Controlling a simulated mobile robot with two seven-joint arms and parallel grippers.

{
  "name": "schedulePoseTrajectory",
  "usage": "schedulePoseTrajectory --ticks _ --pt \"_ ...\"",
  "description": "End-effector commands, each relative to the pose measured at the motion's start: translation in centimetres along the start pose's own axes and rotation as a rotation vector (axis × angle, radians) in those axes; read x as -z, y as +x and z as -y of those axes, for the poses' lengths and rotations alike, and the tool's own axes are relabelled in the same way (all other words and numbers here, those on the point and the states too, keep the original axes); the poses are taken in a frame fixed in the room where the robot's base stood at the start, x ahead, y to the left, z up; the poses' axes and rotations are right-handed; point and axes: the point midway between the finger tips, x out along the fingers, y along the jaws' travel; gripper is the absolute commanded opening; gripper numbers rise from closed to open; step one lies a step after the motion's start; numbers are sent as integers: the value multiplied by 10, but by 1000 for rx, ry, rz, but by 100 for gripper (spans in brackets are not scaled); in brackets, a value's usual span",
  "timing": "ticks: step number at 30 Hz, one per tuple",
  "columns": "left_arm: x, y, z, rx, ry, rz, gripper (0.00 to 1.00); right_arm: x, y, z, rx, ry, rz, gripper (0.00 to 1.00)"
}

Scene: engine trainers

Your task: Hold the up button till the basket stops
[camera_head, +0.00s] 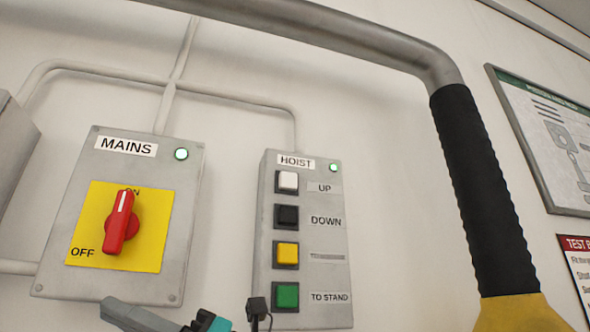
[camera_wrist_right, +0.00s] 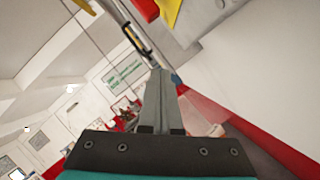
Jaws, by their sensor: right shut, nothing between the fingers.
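The grey HOIST box (camera_head: 262,232) is on the wall in the head view. Its white UP button (camera_head: 288,182) is the top one, above the black DOWN button (camera_head: 287,216), a yellow button (camera_head: 287,253) and a green button (camera_head: 286,296). A small green lamp (camera_head: 333,168) glows on it. My right gripper (camera_head: 112,308) is at the bottom edge, below the MAINS box and left of the HOIST box, apart from the UP button. Its fingers are together and empty in the wrist view (camera_wrist_right: 158,78). The basket is not recognisable in either view. My left gripper is out of view.
The MAINS box (camera_head: 170,215) has a red switch (camera_head: 121,222) pointing to ON and a lit green lamp (camera_head: 181,154). A bent metal tube (camera_head: 340,37) with a black ribbed sleeve (camera_head: 474,180) crosses the top and right. Posters hang at far right.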

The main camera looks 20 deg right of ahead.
Motion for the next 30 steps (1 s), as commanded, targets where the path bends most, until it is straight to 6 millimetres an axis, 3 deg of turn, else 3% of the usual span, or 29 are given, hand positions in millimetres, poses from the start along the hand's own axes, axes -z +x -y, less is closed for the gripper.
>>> schedulePoseTrajectory --ticks 1,5,11,17,21,25,30 --pt "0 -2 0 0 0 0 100 -3 6 -13 52 -91 -52 0" --pt "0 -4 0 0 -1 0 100 -13 10 -30 219 -295 -157 0" --pt "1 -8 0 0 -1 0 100 -53 -4 -59 535 -574 -210 0" --pt "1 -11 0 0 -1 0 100 -115 -46 -114 890 -782 -112 0" --pt "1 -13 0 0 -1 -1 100 -152 -86 -166 1110 -861 24 0" --pt "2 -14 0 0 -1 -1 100 -172 -118 -209 1252 -888 148 0" --pt "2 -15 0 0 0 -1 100 -181 -142 -238 1340 -891 241 0"
